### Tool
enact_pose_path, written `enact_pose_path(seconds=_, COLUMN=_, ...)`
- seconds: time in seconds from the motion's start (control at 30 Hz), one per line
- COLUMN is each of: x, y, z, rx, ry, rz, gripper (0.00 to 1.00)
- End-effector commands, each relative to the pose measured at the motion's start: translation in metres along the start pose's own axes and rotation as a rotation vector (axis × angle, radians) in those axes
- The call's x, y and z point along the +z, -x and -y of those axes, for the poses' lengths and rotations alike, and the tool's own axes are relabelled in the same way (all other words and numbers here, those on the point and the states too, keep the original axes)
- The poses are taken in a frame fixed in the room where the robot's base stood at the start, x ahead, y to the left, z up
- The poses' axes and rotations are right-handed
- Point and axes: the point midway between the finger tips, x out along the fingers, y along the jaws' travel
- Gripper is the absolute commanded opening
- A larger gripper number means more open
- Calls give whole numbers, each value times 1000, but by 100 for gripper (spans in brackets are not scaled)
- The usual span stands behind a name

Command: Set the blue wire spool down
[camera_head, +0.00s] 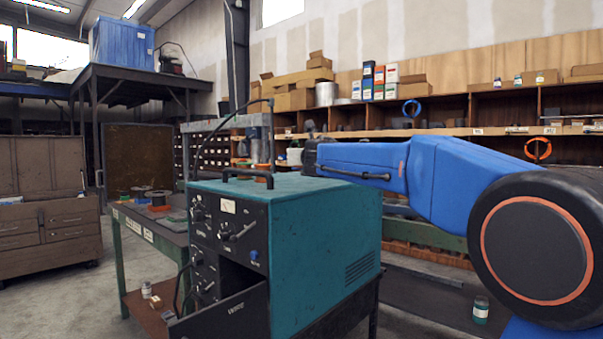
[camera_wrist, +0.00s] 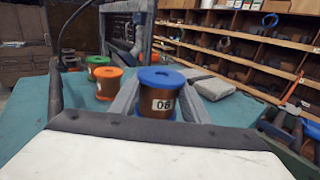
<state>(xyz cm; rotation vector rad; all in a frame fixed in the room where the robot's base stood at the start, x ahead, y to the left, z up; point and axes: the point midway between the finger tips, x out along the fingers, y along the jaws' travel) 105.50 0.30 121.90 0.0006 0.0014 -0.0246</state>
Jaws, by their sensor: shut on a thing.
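The blue wire spool (camera_wrist: 162,80) stands upright in the middle of the wrist view, with a blue top flange, copper-brown wire and a white label reading 06. My gripper (camera_wrist: 163,98) is shut on it, with one grey finger on each side. Its lower flange is mostly hidden, and I cannot tell whether it touches the surface below. The spool is not visible in the head view, where my blue arm reaches left behind the teal machine.
In the wrist view an orange spool (camera_wrist: 107,83) and a green spool (camera_wrist: 97,63) stand left of the blue one on a teal surface (camera_wrist: 28,104). A grey flat block (camera_wrist: 214,88) lies to the right. The teal machine (camera_head: 322,235) fills the head view's middle.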

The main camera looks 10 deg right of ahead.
Motion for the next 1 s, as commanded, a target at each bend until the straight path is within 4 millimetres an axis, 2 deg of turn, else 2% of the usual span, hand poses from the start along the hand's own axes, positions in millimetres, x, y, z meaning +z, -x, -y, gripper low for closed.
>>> enact_pose_path(seconds=0.57, x=-22, y=0, z=0, rx=-1, ry=1, rz=1, gripper=0)
enact_pose_path(seconds=1.0, x=-49, y=0, z=0, rx=-1, ry=1, rz=1, gripper=0)
